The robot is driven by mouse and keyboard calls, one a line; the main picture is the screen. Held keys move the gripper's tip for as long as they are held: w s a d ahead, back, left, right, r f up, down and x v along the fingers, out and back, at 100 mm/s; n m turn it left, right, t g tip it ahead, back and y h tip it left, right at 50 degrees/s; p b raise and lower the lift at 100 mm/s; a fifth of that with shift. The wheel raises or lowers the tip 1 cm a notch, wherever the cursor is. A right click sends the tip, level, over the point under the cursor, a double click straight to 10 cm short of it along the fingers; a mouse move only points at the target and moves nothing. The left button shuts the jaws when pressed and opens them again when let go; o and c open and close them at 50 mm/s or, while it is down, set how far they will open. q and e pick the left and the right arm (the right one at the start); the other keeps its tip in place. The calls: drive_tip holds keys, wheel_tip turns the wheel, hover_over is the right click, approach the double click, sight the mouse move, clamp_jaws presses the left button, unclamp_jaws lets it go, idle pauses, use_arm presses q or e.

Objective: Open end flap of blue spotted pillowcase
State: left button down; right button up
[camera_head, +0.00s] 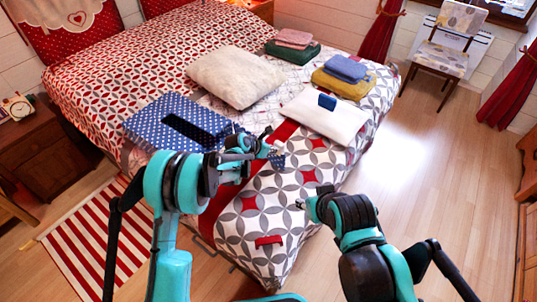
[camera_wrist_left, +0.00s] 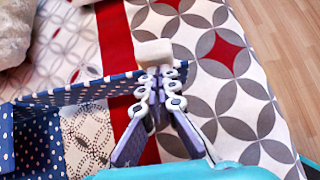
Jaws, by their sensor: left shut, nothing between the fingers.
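The blue spotted pillowcase (camera_head: 150,122) lies on the near left part of the bed, with a dark opening (camera_head: 187,130) in its top. A small spotted piece of it (camera_head: 278,161) shows just past my left gripper (camera_head: 270,146). In the left wrist view, a spotted strip, seen nearly edge-on (camera_wrist_left: 75,93), reaches to the fingers of my left gripper (camera_wrist_left: 155,62). The fingers are closed together, with nothing between them. My right gripper (camera_head: 306,205) is over the near end of the bed, small and partly hidden by its arm; its jaws are unclear.
A white pillow (camera_head: 325,119) with a small blue item (camera_head: 327,101) lies right of my left gripper. A cream fluffy cushion (camera_head: 236,77) and folded towels (camera_head: 342,82) lie farther back. Open floor is at right.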

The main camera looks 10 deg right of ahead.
use_arm(q)
drive_tip(key=shift+d, duration=0.1)
drive_tip(key=w+d, duration=0.8)
idle(0.5)
